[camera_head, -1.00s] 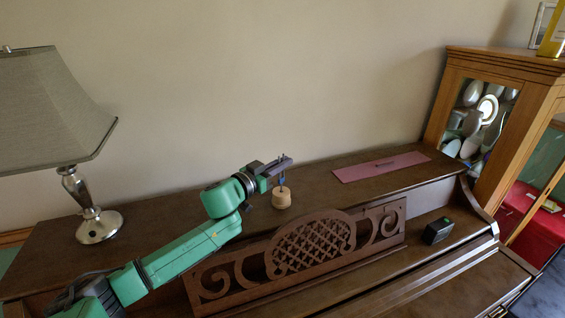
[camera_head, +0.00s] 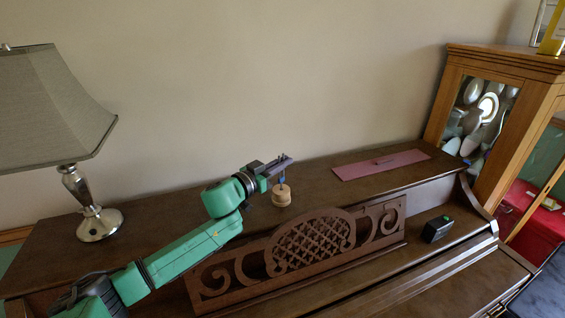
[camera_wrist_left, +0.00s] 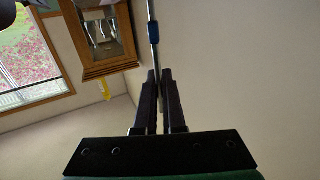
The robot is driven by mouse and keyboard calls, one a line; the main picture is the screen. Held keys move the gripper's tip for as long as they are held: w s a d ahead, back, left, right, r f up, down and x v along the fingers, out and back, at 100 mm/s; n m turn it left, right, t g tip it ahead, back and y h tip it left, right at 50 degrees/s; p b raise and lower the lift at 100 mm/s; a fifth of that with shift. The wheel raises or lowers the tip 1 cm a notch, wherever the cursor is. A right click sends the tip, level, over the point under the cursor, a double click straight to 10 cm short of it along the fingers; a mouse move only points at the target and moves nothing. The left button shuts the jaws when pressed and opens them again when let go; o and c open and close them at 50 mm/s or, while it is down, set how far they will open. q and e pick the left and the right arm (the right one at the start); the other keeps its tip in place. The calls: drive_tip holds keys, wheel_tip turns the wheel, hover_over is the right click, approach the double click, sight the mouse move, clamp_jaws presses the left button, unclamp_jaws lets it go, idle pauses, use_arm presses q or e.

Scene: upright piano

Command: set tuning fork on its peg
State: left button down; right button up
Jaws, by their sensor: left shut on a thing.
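My left gripper (camera_head: 285,162) is shut on the tuning fork (camera_head: 282,179), a thin piece with a blue part, held just above the round wooden peg base (camera_head: 281,196) on the piano top. In the left wrist view the fork (camera_wrist_left: 152,40) shows as a slim grey rod with a blue band, between the closed fingers (camera_wrist_left: 158,85). In the head view the fork's lower end is small and close to the peg; whether they touch I cannot tell. My right gripper is not in view.
A lamp (camera_head: 97,225) stands at the left on the piano top. The wall is close behind.

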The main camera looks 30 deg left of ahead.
use_arm(q)
drive_tip(key=shift+f, duration=0.5)
drive_tip(key=c, duration=0.9)
unclamp_jaws()
drive_tip(key=shift+s+a+f+b, duration=0.1)
drive_tip(key=shift+s+b, duration=0.15)
drive_tip(key=shift+b, duration=0.1)
drive_tip(key=v, duration=0.9)
drive_tip(key=b+v, duration=0.1)
drive_tip(key=v, duration=0.4)
drive_tip(key=shift+r, duration=0.25)
